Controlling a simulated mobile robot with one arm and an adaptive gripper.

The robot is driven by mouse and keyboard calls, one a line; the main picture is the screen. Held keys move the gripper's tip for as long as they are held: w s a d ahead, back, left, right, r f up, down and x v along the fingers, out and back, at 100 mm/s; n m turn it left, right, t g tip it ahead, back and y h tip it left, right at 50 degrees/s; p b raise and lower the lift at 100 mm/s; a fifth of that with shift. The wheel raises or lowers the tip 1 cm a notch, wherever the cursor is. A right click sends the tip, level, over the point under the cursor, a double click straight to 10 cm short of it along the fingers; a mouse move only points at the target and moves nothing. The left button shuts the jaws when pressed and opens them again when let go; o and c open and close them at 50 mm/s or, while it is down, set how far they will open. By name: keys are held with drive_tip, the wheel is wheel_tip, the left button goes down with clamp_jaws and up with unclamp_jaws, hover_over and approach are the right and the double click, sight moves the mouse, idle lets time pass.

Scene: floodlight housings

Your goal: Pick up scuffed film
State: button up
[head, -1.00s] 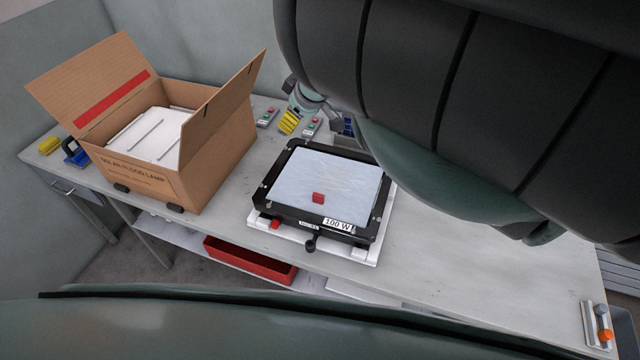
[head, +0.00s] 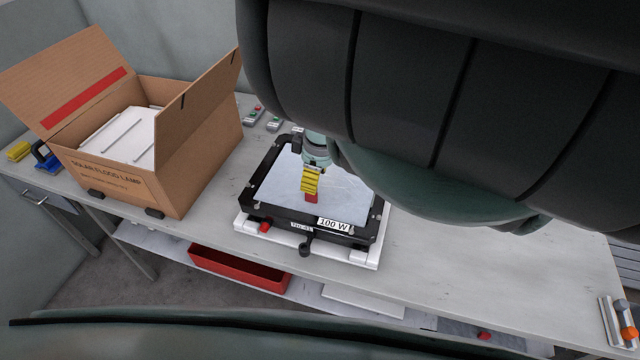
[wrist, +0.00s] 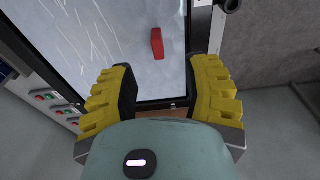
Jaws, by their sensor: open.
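The scuffed film (head: 347,197) lies flat over the face of a black floodlight housing (head: 277,212) labelled 100 W. It is pale and see-through, with white scratches that show in the wrist view (wrist: 88,38). A red tab (head: 311,198) sits on the film near its front edge; in the wrist view the tab (wrist: 157,43) lies ahead of the fingers, apart from them. My gripper (head: 311,188), with yellow ridged fingers, is open and empty above the film by the tab. In the wrist view its fingers (wrist: 163,78) are spread wide. My arm hides the film's back right part.
The housing rests in a white fixture (head: 352,256) with a black knob (head: 305,247) at its front. An open cardboard box (head: 120,185) stands to the left. Small button boxes (head: 264,119) are behind. A red bin (head: 240,270) is on the lower shelf.

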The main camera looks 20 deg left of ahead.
drive_tip(key=shift+a+f, duration=0.15)
drive_tip(key=shift+f, duration=1.05)
drive_tip(key=shift+a+f, duration=0.2)
drive_tip(key=shift+f, duration=0.15)
drive_tip(key=shift+w+a+f, duration=0.1)
drive_tip(key=shift+a+f, duration=0.05)
drive_tip(key=shift+f, duration=0.65)
drive_tip(key=shift+w+a+f, duration=0.1)
drive_tip(key=shift+f, duration=0.65)
drive_tip(key=shift+d+f, duration=0.1)
drive_tip(key=shift+f, duration=0.55)
drive_tip(key=shift+c, duration=0.2)
clamp_jaws()
